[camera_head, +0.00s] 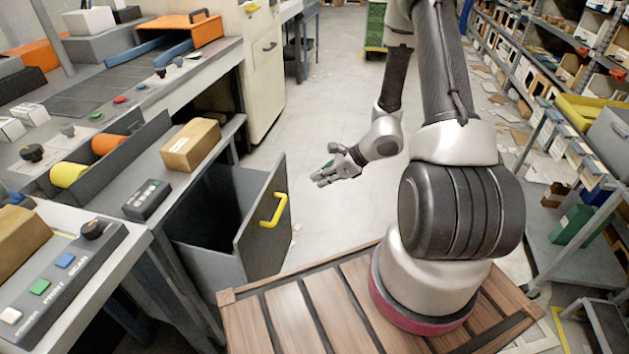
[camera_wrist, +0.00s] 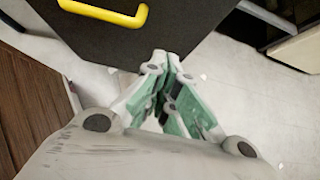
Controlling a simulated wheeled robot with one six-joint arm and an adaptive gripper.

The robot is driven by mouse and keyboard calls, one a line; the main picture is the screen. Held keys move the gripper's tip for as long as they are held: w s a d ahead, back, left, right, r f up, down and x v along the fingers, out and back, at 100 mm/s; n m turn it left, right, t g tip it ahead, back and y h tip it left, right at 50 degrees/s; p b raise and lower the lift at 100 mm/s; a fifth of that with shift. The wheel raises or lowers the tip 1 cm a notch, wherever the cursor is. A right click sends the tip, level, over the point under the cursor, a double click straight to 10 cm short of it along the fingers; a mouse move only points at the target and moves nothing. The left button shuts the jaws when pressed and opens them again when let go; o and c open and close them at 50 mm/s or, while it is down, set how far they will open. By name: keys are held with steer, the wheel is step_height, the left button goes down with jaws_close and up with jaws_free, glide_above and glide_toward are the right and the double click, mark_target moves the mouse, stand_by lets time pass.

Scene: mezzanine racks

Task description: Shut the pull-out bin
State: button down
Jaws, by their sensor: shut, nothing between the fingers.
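The pull-out bin (camera_head: 262,232) is a dark grey drawer with a yellow handle (camera_head: 273,210) on its front. It stands pulled out from under the workbench at the left, and its dark inside shows from above. My gripper (camera_head: 322,180) is in front of the bin, to the right of its front panel, with the fingers together and empty. In the wrist view the gripper (camera_wrist: 160,62) points at the lower part of the bin front (camera_wrist: 170,25), with the yellow handle (camera_wrist: 112,14) above and to the left. I cannot tell whether the fingertips touch the panel.
The workbench (camera_head: 222,135) above the bin carries a cardboard box (camera_head: 190,145) and a small button box (camera_head: 147,200). A cream cabinet (camera_head: 263,70) stands beyond it. Loaded shelving (camera_head: 560,60) lines the right side. The floor between is mostly clear.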

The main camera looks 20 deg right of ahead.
steer(key=w+a+f, duration=0.5)
steer(key=a, duration=0.3)
steer(key=shift+w+f, duration=0.3)
steer(key=w+a, duration=1.2)
steer(key=a, duration=0.5)
steer(key=shift+w, duration=0.25)
steer(key=shift+a+r, duration=0.1)
steer(key=shift+r, duration=0.05)
